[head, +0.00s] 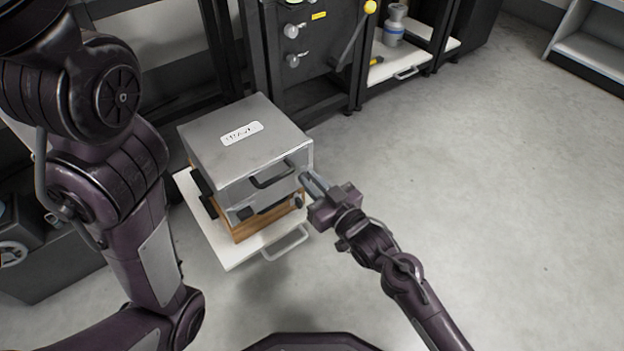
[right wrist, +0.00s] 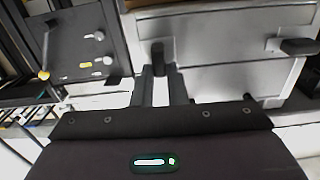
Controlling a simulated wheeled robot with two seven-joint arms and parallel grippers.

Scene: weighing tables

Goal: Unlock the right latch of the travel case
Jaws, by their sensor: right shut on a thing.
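The travel case (head: 235,155) is a closed grey metal box with a white label on its lid. Its dark handle (head: 272,178) is on the front face. My right gripper (head: 308,182) is at the case's right front corner, its fingers pointing at the front face. In the right wrist view my right gripper (right wrist: 166,88) is shut on a small dark fitting, the right latch (right wrist: 157,52), which stands out from the grey case (right wrist: 220,85). The fingers hide most of the latch in the head view. My left arm is at the left, its gripper out of view.
A dark cabinet (head: 320,95) with knobs and a yellow-tipped lever stands behind. The floor to the right is clear.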

